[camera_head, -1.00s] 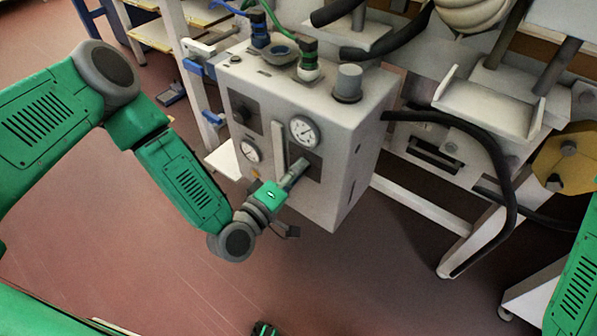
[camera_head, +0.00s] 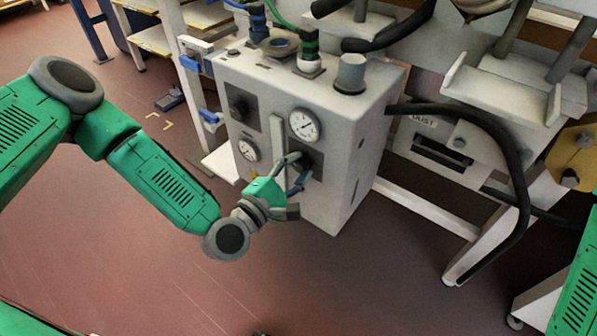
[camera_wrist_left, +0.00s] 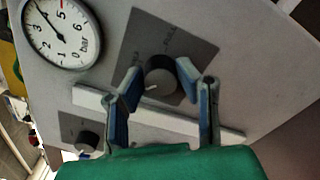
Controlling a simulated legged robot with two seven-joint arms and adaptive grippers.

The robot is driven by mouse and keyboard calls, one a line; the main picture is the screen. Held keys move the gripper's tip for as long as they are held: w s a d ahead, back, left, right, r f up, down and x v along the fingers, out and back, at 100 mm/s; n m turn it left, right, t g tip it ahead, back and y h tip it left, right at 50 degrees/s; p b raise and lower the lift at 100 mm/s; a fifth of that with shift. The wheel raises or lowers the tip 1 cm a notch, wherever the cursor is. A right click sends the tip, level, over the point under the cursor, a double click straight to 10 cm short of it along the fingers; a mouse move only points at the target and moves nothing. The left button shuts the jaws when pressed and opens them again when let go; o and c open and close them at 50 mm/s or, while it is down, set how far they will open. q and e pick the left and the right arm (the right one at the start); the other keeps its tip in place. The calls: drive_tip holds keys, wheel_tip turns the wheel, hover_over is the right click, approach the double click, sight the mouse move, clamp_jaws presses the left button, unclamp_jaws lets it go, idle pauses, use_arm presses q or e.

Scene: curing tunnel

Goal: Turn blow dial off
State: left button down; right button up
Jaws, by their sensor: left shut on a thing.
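A dark round dial with a white pointer mark (camera_wrist_left: 162,78) sits on a grey plate on the front of a pale control box (camera_head: 345,120). Its lettering is too blurred to read. In the left wrist view the mark points to the left and slightly down. My left gripper (camera_head: 299,167) is at this lower right dial in the head view, which its fingers mostly hide. In the wrist view the blue-padded fingertips (camera_wrist_left: 161,73) are shut on the dial's two sides. A second dial (camera_head: 239,106) is on the upper left plate. My right gripper is out of view.
Two pressure gauges, a larger one (camera_head: 305,124) and a smaller one (camera_head: 248,150), flank a pale upright bar (camera_head: 277,145) beside the gripper. Hoses and fittings stand on the box top. A black hose (camera_head: 510,165) loops at right. The floor in front is clear.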

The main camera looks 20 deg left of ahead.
use_arm(q)
drive_tip(key=n+b, duration=0.1)
drive_tip(key=n, duration=0.1)
drive_tip(key=f+n+b, duration=0.1)
drive_tip(key=n, duration=0.1)
drive_tip(key=shift+s+a, duration=0.1)
drive_tip(key=shift+s, duration=0.1)
drive_tip(key=shift+n+b, duration=0.85)
drive_tip(key=shift+n, duration=0.45)
drive_tip(key=shift+r, duration=0.1)
drive_tip(key=c, duration=1.2)
unclamp_jaws()
drive_tip(key=shift+w+r, duration=0.15)
drive_tip(key=shift+r, duration=0.05)
drive_tip(key=shift+a, duration=0.1)
drive_tip(key=v, duration=1.2)
